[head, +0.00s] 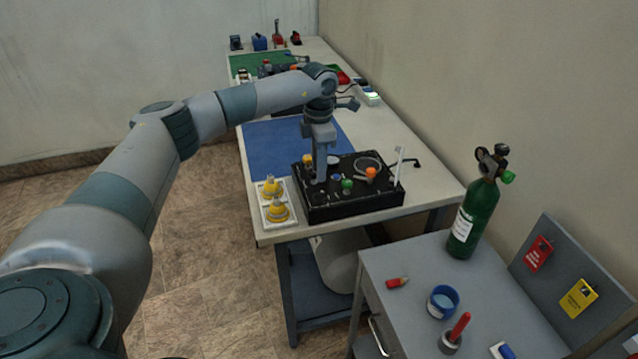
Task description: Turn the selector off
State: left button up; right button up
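The black trainer box (352,206) sits on the near end of the long bench. Its top carries a yellow-orange knob (308,158), a green knob (347,184), an orange knob (371,173) and a clear round part at the back. I cannot tell which part is the selector. My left gripper (320,180) points straight down over the left part of the box top, left of the green knob. Its fingertips are close to the panel and small; I cannot tell whether they touch a part or how far apart they are. My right gripper is not in view.
A white tray (265,224) with two yellow parts stands left of the box. A blue mat (262,150) lies behind it. A green cylinder (474,215) stands on the grey cabinet at right, with a blue cup (442,302) and a red-handled tool (457,328). A wall borders the bench's right side.

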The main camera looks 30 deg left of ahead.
aim_at(319, 193)
pick_arm(q)
notch_tip(319, 193, down, 8)
jog(key=shift+r+p, duration=0.1)
jog(key=shift+p, duration=1.05)
grip_shut()
